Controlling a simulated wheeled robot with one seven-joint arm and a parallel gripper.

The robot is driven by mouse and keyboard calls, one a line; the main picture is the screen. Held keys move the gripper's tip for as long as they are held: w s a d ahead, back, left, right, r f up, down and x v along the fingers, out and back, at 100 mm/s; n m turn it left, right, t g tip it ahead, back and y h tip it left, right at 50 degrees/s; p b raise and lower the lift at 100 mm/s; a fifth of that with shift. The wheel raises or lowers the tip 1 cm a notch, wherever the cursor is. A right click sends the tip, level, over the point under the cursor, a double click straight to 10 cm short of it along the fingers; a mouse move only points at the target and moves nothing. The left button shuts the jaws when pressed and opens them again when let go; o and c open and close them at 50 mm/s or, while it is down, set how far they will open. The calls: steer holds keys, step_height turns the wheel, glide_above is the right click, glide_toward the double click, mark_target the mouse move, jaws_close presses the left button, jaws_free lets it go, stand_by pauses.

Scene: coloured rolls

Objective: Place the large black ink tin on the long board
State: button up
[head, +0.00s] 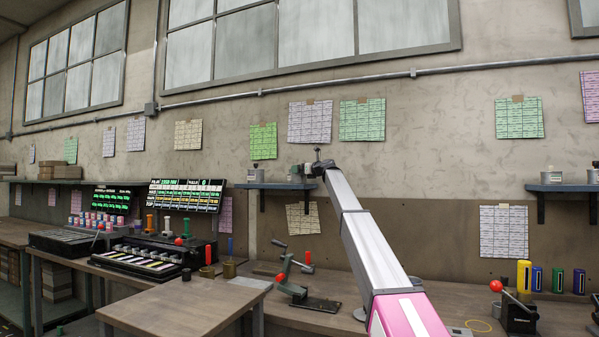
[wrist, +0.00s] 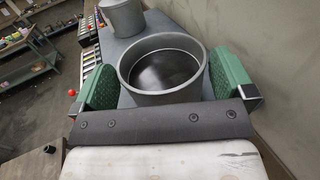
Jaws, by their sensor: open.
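In the wrist view my open gripper (wrist: 165,80) has a green pad on each side of a wide grey tin (wrist: 160,92). The tin's round top is open and its inside is dark. I cannot tell for sure that it is the large black ink tin. It stands on a grey shelf (wrist: 180,22), which also shows in the head view (head: 275,186). In the head view my gripper (head: 311,168) is at the shelf's right end, small and partly hidden by my arm. A second tin (head: 256,175) stands at the shelf's left; it is behind the first in the wrist view (wrist: 122,17).
A shelf on the right (head: 565,188) holds more tins. The workbench (head: 335,295) below carries a green clamp-like tool (head: 290,280), a red-knobbed lever device (head: 517,312) and several coloured rolls (head: 537,279). The wall is close beside my gripper. I cannot tell which surface is the long board.

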steer(key=v, duration=0.9)
steer(key=shift+s+d, duration=0.3)
